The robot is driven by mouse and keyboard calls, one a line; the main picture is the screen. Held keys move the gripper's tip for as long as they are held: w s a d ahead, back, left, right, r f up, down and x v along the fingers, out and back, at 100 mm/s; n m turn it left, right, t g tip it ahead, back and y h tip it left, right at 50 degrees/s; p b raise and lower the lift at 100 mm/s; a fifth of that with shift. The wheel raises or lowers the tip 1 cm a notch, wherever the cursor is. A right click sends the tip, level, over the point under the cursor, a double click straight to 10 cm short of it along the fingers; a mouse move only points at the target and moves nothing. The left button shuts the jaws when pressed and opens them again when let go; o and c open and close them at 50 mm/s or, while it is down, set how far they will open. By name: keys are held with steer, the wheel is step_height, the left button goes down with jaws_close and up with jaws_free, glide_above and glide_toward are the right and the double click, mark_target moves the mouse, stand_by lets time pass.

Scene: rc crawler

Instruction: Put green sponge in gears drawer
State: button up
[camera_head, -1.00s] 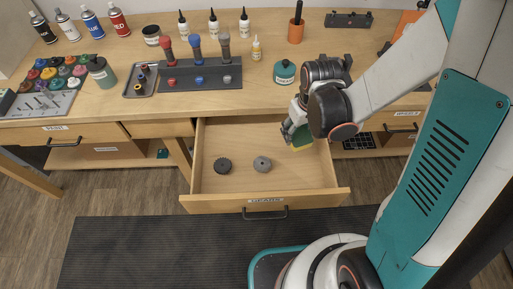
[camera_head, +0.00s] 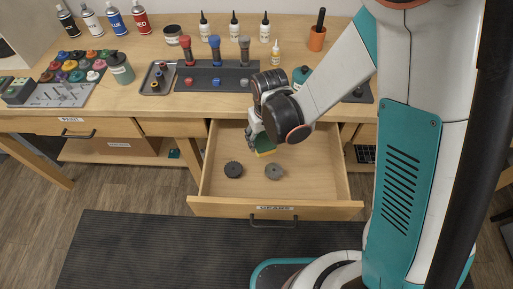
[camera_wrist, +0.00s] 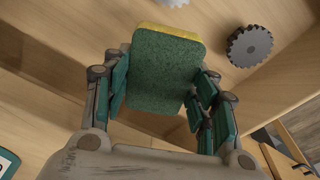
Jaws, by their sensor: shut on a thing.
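The green sponge (camera_wrist: 165,75) with a yellow side is held between the fingers of my gripper (camera_wrist: 160,95) in the wrist view. In the head view a yellow-green edge of the sponge (camera_head: 266,153) shows just below my gripper (camera_head: 258,140), over the back part of the open gears drawer (camera_head: 315,183). The rest of it is hidden by the gripper. The drawer is pulled out and holds a dark gear (camera_head: 233,170) and a grey gear (camera_head: 273,172). I cannot tell whether the sponge touches the drawer floor.
The workbench (camera_head: 130,88) above the drawer carries a tool rack (camera_head: 210,78), a small tray (camera_head: 157,80), bottles and spray cans. A shut drawer (camera_head: 85,127) is at the left. The drawer's right side and front right are clear. A dark mat (camera_head: 150,245) lies on the floor.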

mark_target(256, 140)
steer(key=shift+w+a, duration=0.25)
steer(key=shift+a, duration=0.25)
steer(key=shift+w+a, duration=0.2)
steer(key=shift+a, duration=0.25)
step_height(256, 140, down, 3)
steer(key=shift+w+r+b, duration=0.1)
steer(key=shift+r+b, duration=0.1)
steer(key=shift+b, duration=0.45)
steer(key=shift+f+b, duration=0.85)
steer(key=shift+f, duration=1.35)
steer(key=shift+f, duration=0.15)
steer(key=o, duration=1)
steer(key=r+p, duration=0.1)
steer(key=r, duration=0.3)
steer(key=s+r+p, duration=0.1)
steer(key=r+p, duration=0.1)
steer(key=r, duration=0.2)
steer(key=r+p, duration=0.1)
steer(key=r, duration=0.3)
steer(key=shift+s+d+r, duration=0.15)
steer(key=shift+s+d, duration=0.05)
